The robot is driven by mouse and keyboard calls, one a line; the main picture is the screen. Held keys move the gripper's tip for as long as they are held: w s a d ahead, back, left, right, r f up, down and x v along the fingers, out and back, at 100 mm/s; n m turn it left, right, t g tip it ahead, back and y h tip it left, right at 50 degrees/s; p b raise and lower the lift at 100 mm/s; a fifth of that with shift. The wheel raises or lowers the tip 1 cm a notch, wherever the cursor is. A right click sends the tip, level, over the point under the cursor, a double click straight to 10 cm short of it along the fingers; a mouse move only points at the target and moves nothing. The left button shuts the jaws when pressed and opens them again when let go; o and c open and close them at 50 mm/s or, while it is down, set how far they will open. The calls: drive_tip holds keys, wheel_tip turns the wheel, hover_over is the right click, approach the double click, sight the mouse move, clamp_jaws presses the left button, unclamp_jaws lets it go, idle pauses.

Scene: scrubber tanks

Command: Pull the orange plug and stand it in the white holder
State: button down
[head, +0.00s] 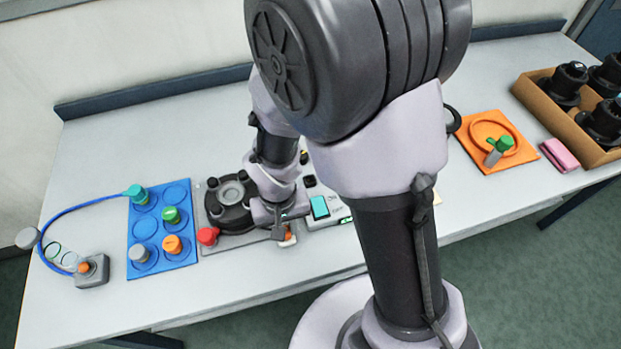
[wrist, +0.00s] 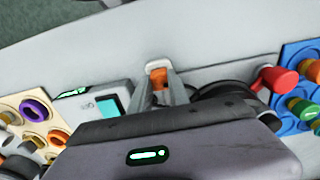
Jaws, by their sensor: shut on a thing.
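My gripper (head: 284,229) is low over the front part of the bench, at the right of the black round tank fitting (head: 232,204). In the wrist view my gripper (wrist: 160,84) has its two fingers closed on the sides of the orange plug (wrist: 159,75). The white holder (wrist: 152,64) shows as a pale rim right at the plug's far end. In the head view the orange plug (head: 291,236) and the white holder (head: 284,243) are small and partly hidden by my gripper. I cannot tell whether the plug rests in the holder or hangs just above it.
A red knob (head: 207,235) stands close left of my gripper. A blue board (head: 160,228) with coloured caps is further left. A pale device with a teal screen (head: 321,207) is close right. An orange mat (head: 496,142) and a box (head: 540,92) are far right.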

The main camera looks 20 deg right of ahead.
drive_tip(key=shift+f+b, duration=0.3)
drive_tip(key=shift+f, duration=0.2)
drive_tip(key=shift+s+r, duration=0.1)
drive_tip(key=c, duration=0.7)
unclamp_jaws()
wheel_tip(320, 180, up, 9)
drive_tip(key=p, duration=0.7)
drive_tip(key=shift+f, duration=0.25)
